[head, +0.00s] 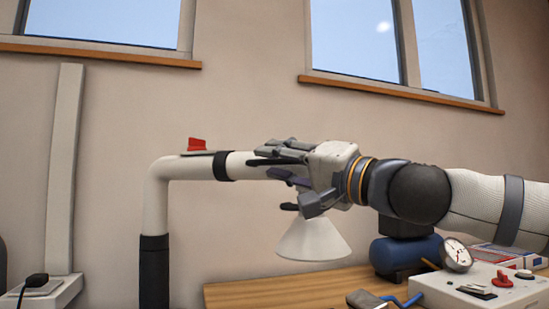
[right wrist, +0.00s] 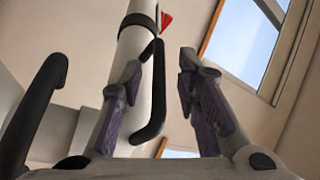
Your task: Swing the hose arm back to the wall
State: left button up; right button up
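The hose arm (head: 155,195) is a white pipe that rises from a black sleeve (head: 154,270), bends and runs right, with a red lever (head: 196,144) and a black band (head: 223,166). A white cone hood (head: 313,240) hangs at its right end. My right gripper (head: 272,166) is at that end, above the hood, and covers part of the pipe. In the right wrist view, its purple-padded fingers (right wrist: 160,75) are apart, with a black bar handle (right wrist: 152,95) between them, closer to the left finger. Contact cannot be told. My left gripper is not in view.
A wooden bench (head: 260,291) lies below right, with a blue cylinder (head: 405,253), a gauge (head: 456,254) and a white control box (head: 470,290) with a red knob. A wall (head: 110,130) with windows stands behind. A white post (head: 64,170) rises at left.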

jog(key=shift+w+a, duration=0.3)
jog(key=shift+c, duration=0.2)
grip_shut()
jog(key=shift+w+d+r, duration=0.1)
